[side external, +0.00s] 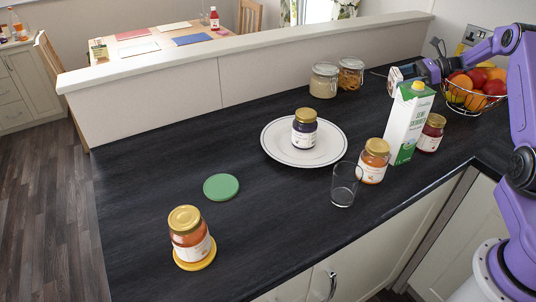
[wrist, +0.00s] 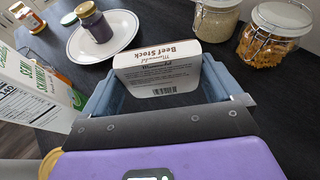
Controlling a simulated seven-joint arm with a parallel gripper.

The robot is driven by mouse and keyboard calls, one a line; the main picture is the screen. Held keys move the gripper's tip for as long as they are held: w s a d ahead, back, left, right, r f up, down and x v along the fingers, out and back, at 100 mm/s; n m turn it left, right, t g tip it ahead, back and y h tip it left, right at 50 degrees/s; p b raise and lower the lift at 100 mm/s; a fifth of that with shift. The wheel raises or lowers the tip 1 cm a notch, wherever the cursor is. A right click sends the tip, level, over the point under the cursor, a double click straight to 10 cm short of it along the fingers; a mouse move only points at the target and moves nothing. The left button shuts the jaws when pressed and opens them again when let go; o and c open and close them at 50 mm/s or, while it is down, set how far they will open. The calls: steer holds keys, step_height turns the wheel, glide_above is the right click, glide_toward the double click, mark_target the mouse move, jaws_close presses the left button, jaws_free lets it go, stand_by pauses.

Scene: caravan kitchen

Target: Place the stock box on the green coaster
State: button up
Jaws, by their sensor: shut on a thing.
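The stock box (wrist: 158,72), a small pale carton lettered "Beef Stock", is between my gripper's (wrist: 165,88) fingers in the wrist view. My gripper (side external: 412,72) is shut on it. The green coaster (side external: 221,187) is a flat round disc lying bare on the dark worktop, far to the left of my gripper. It also shows small at the upper left of the wrist view (wrist: 69,19).
Between box and coaster stand a tall milk carton (side external: 408,122), jam jars (side external: 373,161), a glass (side external: 344,186) and a plate (side external: 275,150) with a dark jar (side external: 304,130). Storage jars (side external: 324,81) stand behind. An orange jar (side external: 188,233) sits on a yellow coaster (side external: 196,262).

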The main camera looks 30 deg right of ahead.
steer(key=w+a+r+n+g+y, duration=0.1)
steer(key=a+r+n+g, duration=0.1)
steer(key=a, duration=1.3)
steer(key=w+a+r+n+g+y, duration=0.1)
steer(key=a+n+g, duration=0.1)
steer(key=a, duration=1.4)
steer(key=s+a+r+n+g, duration=0.1)
steer(key=s+a+n+g, duration=0.1)
steer(key=s+a, duration=0.7)
steer(key=s+a+n+g, duration=0.2)
steer(key=s+a, duration=0.3)
steer(key=a, duration=0.9)
glide_above(229, 182)
steer(key=shift+y, duration=0.3)
steer(key=f, duration=0.9)
steer(key=shift+s+d+f, duration=0.1)
steer(key=shift+s+d, duration=0.05)
steer(key=shift+s, duration=0.1)
steer(key=shift+w+f, duration=0.15)
steer(key=shift+f, duration=0.8)
steer(key=shift+w+f, duration=0.1)
steer(key=shift+f, duration=0.8)
steer(key=shift+f, duration=0.1)
